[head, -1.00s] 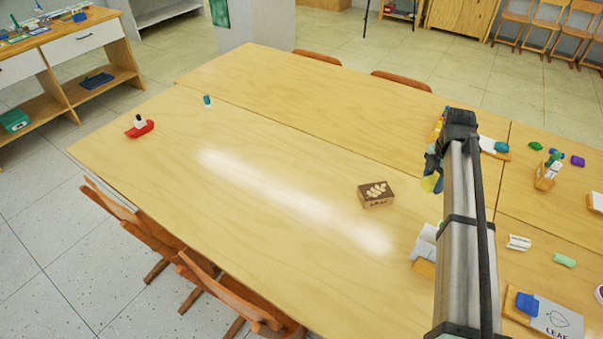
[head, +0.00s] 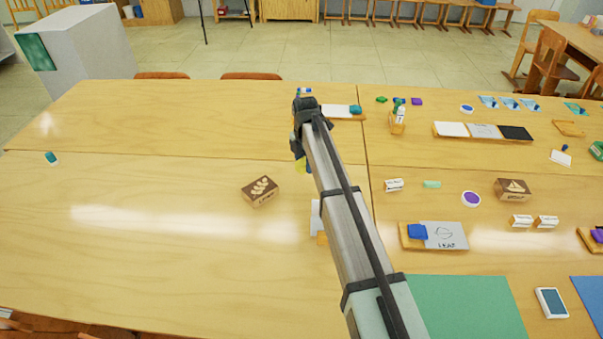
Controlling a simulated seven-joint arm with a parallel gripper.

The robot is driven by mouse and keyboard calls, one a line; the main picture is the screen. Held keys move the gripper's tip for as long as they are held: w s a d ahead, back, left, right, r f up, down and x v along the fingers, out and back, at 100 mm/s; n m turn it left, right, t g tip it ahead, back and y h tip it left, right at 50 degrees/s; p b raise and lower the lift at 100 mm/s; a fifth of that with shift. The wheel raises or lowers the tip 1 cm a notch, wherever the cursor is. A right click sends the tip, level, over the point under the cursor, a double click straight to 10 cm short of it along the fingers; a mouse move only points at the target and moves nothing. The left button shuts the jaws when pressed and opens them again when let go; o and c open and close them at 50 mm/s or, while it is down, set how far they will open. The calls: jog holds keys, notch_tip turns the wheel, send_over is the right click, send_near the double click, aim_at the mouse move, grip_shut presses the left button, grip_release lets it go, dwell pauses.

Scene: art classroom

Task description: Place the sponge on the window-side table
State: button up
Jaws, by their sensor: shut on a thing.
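My gripper (head: 302,162) is at the end of my arm, over the large wooden table (head: 180,190), left of the seam near the middle. It is mostly hidden behind my own arm's wrist. A small yellow piece (head: 299,167), which looks like the sponge, shows at the jaws, held above the tabletop. Its full shape is hidden. No window is in view, so I cannot tell which table is the window-side one. Another wooden table (head: 575,35) with chairs stands at the far right.
A brown box with a leaf picture (head: 260,191) lies left of my arm. Several blocks, stamps and boards cover the right side, including a board with a blue pad (head: 418,232) and a green mat (head: 470,305). The left tabletop is mostly clear, with a small teal object (head: 51,158).

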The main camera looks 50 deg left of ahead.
aim_at(305, 180)
jog(key=shift+f, duration=2.55)
jog(key=shift+f, duration=0.15)
jog(key=o, duration=1)
notch_tip(305, 180, up, 12)
jog(key=shift+r, duration=0.2)
